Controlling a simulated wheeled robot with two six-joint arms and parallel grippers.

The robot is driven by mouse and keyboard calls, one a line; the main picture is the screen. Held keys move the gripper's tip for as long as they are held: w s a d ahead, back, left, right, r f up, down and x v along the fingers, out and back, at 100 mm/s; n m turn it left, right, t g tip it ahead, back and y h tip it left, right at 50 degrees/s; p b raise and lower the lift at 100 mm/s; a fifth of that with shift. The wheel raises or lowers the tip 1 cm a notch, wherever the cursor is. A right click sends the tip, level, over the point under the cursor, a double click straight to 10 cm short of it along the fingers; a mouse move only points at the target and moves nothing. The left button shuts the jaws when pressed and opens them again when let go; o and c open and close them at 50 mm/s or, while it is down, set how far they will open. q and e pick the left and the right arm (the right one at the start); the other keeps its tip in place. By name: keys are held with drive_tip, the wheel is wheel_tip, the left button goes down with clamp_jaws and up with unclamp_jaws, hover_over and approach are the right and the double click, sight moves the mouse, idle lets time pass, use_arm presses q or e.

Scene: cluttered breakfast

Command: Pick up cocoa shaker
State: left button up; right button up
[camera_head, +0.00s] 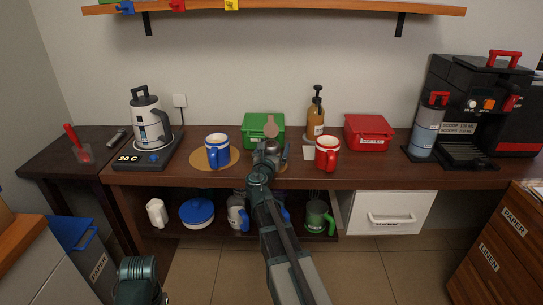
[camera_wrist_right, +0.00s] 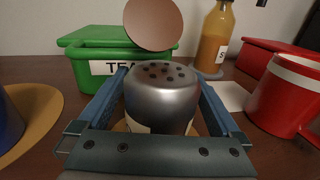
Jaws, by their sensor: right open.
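The cocoa shaker (camera_wrist_right: 162,92) is a grey metal cylinder with dark holes in its domed top and a pale label low on its front. It stands upright on the counter. My right gripper (camera_wrist_right: 160,105) is open, with one blue finger on each side of the shaker. The shaker's lower part is hidden behind the gripper's crossbar. In the head view my right gripper (camera_head: 268,152) is at the middle of the counter and largely covers the shaker.
A copper-coloured disc (camera_wrist_right: 153,23) shows above and behind the shaker, before the green box (camera_wrist_right: 105,68). A red mug (camera_head: 327,154) stands to the right, a blue mug (camera_head: 217,151) on a round mat (camera_head: 196,158) to the left. A syrup bottle (camera_head: 315,118) stands behind.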

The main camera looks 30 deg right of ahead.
drive_tip(key=c, duration=1.5)
